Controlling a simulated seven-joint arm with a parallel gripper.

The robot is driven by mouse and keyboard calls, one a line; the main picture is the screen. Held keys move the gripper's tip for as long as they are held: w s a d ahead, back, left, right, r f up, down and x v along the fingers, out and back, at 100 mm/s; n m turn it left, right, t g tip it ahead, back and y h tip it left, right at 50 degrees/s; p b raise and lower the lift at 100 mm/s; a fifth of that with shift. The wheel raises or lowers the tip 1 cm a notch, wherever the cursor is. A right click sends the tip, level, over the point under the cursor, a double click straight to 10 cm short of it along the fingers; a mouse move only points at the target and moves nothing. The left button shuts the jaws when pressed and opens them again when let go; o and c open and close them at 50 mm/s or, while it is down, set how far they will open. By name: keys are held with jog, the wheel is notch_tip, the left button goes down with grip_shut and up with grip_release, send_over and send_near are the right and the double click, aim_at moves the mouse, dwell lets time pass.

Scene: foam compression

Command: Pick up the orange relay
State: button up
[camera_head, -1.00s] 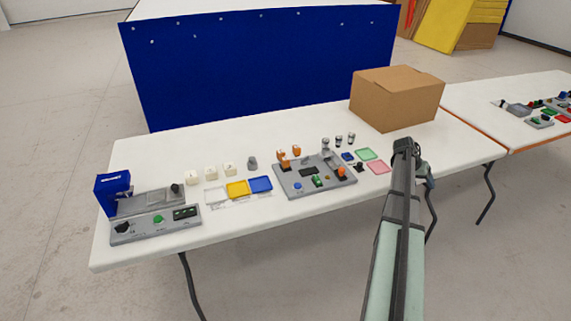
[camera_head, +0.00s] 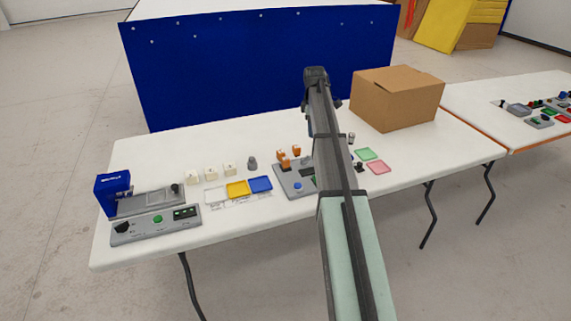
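Two small orange parts are at the grey board in the middle of the table. One orange block (camera_head: 296,150) stands at the board's back edge, and another orange piece (camera_head: 283,159) is at its upper left corner. I cannot tell which of them is the relay. My arm passes over the right part of the grey board (camera_head: 284,183) and hides much of it. The end of my arm, with my gripper (camera_head: 320,104), is above and beyond the board, to the right of the orange parts. The fingers are mostly hidden behind my arm, so their opening does not show.
White, yellow and blue trays (camera_head: 261,184) lie left of the board; green and pink trays (camera_head: 376,167) lie right. A cardboard box (camera_head: 397,97) stands at the back right. A grey machine with a blue part (camera_head: 113,190) is at the left end.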

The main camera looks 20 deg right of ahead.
aim_at(286, 159)
jog(key=w+a+n+g+y, duration=0.1)
jog(key=a+n, duration=0.6)
jog(key=a, duration=0.4)
notch_tip(286, 159, down, 14)
jog(key=shift+s+r, duration=0.1)
jog(key=c, duration=1.1)
